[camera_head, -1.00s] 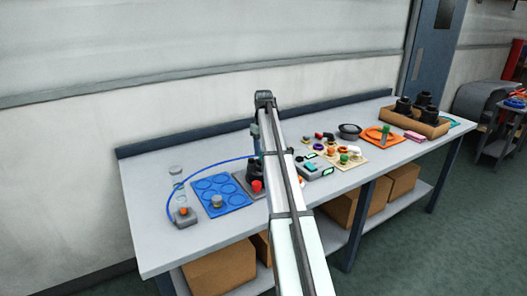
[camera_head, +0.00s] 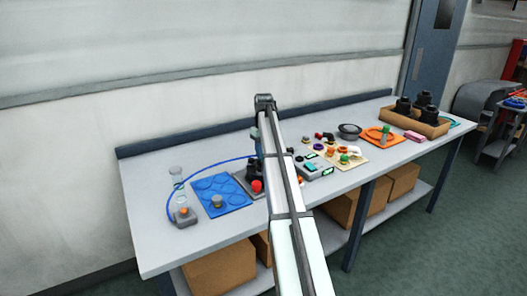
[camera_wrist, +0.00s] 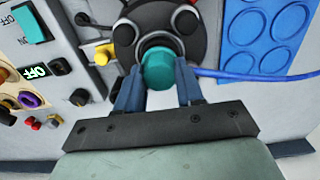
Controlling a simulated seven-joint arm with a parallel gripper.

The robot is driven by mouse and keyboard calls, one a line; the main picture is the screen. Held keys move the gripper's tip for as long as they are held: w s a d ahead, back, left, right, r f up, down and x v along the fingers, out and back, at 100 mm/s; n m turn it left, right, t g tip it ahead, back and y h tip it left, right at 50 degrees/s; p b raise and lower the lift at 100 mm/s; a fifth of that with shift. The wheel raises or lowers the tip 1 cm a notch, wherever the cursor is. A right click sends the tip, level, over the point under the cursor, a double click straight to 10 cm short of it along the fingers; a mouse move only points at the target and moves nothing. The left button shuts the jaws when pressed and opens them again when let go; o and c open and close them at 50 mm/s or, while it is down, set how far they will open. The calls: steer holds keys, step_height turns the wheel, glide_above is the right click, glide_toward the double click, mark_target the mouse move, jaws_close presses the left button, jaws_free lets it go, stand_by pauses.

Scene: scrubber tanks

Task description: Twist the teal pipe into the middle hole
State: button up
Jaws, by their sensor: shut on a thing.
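The teal pipe (camera_wrist: 160,70) is seen end-on in the wrist view, with a many-sided top. My gripper (camera_wrist: 157,82) is shut on it, one blue finger on each side. The pipe is over the grey ring (camera_wrist: 158,42) at the middle of a dark round fixture (camera_wrist: 128,36). I cannot tell how deep the pipe sits, as its top and the fingers hide its lower end. In the head view the fixture (camera_head: 251,168) is partly behind my arm, and the pipe cannot be made out.
A blue tray with round recesses (camera_wrist: 233,62) and a blue hose (camera_wrist: 250,77) lie right of the fixture in the wrist view. A control box (camera_wrist: 42,70) stands at left. In the head view, a clear cylinder (camera_head: 178,188) stands at the table's left end.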

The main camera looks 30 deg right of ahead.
jaws_close()
steer(key=shift+m, duration=0.8)
steer(key=shift+m, duration=0.8)
steer(key=shift+m, duration=0.8)
steer(key=shift+m, duration=0.8)
